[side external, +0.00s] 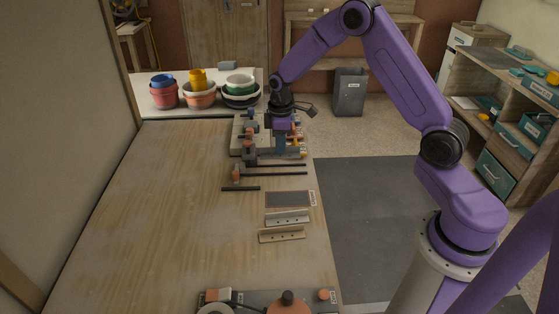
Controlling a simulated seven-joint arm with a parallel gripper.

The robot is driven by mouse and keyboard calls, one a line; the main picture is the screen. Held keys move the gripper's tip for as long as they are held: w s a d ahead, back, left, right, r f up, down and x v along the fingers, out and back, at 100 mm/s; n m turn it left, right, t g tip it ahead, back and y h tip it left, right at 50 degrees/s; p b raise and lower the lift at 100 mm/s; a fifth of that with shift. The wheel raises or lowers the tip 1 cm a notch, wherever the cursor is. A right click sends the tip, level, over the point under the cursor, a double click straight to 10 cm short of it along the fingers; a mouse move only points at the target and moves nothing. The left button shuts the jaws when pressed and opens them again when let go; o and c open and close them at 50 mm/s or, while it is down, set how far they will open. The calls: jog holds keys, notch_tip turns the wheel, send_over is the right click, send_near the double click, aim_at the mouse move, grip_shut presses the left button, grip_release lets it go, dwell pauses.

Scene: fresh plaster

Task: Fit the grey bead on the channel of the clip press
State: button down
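My gripper (281,148) points down over the far right end of the workbench, at a fixture with a pale base (238,146) and several grey and orange parts. Its fingers are small and dark here, and I cannot tell whether they are apart or hold something. I cannot tell for sure which fixture is the clip press. Two slim angled strips with holes lie nearer on the bench: a greyish one (288,217), which may be the grey bead, and a tan one (282,234). The channel cannot be made out.
Dark rods (276,174) lie beside an orange-topped block (236,175). A dark framed pad (290,199) lies nearer. Another fixture (262,296) stands at the near edge. Stacked pots (199,93) stand on a white surface behind. The bench's left side (160,215) is clear.

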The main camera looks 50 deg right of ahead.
jog(key=shift+w+d+f, duration=0.3)
jog(key=shift+d+f, duration=0.4)
jog(key=shift+f, duration=0.1)
jog(key=shift+w+d+f, duration=0.3)
jog(key=shift+d+f, duration=0.4)
jog(key=shift+f, duration=0.05)
jog(key=shift+w+d+f, duration=0.3)
jog(key=shift+d+f, duration=0.4)
jog(key=shift+f, duration=0.1)
jog(key=shift+f, duration=2.15)
dwell(0.8)
jog(key=c, duration=0.9)
grip_release()
jog(key=shift+r, duration=3.5)
